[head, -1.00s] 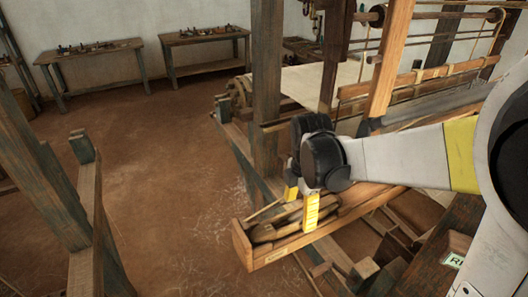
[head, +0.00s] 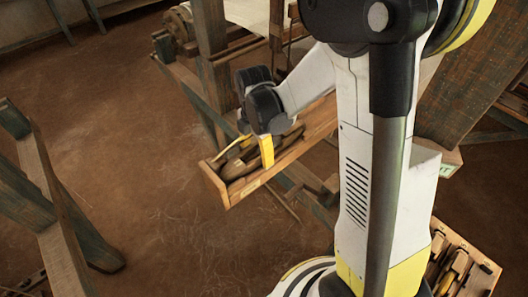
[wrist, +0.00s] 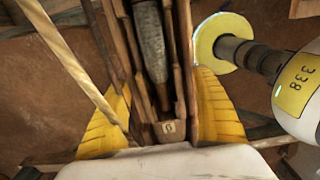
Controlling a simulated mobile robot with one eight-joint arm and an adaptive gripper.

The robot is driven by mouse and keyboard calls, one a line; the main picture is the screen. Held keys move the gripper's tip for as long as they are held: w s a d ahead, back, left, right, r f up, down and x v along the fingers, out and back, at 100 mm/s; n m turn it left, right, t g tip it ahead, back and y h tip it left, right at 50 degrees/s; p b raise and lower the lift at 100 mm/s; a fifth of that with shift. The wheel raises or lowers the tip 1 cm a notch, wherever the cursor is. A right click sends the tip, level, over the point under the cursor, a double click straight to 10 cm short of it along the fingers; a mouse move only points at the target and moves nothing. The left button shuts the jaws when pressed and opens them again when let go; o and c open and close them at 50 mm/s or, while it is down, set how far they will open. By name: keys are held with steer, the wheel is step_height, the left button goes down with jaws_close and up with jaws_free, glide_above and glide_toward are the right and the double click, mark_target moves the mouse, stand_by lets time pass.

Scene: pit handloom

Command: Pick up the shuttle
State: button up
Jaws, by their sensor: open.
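In the wrist view a wooden shuttle (wrist: 168,129) with a grey thread-wound bobbin (wrist: 150,50) in its slot lies between the two yellow fingers of my gripper (wrist: 152,85). The fingers stand apart, one on each side, and I cannot tell whether either touches it. In the head view my gripper (head: 254,150) is down over a long wooden box (head: 236,194). Dark shuttle shapes (head: 237,167) lie in the box's near left end. The fingers partly hide them.
A pale stick (wrist: 70,60) slants close past the left finger. The loom's posts (head: 212,60) and beams stand behind the box. A second tray with wooden tools (head: 455,270) is at lower right. Bare floor (head: 130,180) lies to the left.

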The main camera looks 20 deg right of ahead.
steer(key=shift+f, duration=0.25)
steer(key=c, duration=1.5)
steer(key=shift+r, duration=0.1)
step_height(320, 180, up, 10)
steer(key=shift+f+p, duration=0.1)
steer(key=shift+p, duration=1)
